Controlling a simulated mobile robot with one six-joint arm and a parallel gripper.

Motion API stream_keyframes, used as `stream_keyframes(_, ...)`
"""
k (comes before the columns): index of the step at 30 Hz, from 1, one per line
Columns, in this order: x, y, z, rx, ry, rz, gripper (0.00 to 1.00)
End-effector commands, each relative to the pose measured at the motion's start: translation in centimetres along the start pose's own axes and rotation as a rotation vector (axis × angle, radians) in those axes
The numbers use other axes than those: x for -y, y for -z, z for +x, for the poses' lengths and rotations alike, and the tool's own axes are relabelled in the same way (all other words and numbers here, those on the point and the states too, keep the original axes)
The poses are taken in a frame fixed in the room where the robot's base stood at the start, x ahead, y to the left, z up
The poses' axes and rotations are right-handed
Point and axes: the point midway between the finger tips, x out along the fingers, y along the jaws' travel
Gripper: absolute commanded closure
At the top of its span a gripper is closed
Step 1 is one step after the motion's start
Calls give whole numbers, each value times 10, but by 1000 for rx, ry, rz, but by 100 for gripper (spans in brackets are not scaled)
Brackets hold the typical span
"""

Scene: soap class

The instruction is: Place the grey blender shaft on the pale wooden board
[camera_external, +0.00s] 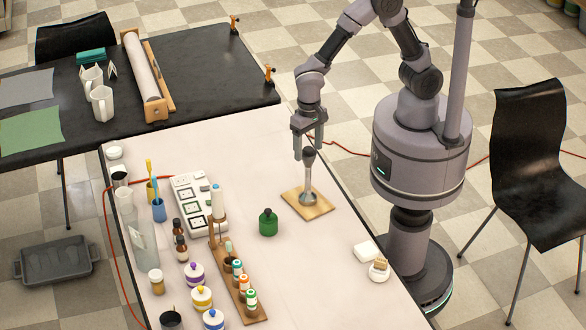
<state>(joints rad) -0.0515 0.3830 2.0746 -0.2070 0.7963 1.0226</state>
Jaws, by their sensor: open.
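The grey blender shaft (308,181) stands upright on the pale wooden board (323,208), with its wide foot on the board and its dark end at the top. The board lies flat on the white table near its right edge. My gripper (309,152) points down at the top of the shaft, its two fingers spread on either side of the dark end. I cannot tell whether a finger touches it.
A green bottle (268,223) stands left of the board. A wooden rack (236,283) with several small bottles and a white power strip (194,205) are further left. A white dish (379,271) sits near the right edge. The table in front of the board is clear.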

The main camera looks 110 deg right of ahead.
Motion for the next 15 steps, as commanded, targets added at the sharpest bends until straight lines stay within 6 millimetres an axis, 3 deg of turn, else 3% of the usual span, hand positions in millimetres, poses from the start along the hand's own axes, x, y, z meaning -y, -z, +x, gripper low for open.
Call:
stream_keyframes(6, 1, 0, -69, -1, 4, 0, 33)
stream_keyframes(15, -4, -2, -120, -2, 22, -24, 33)
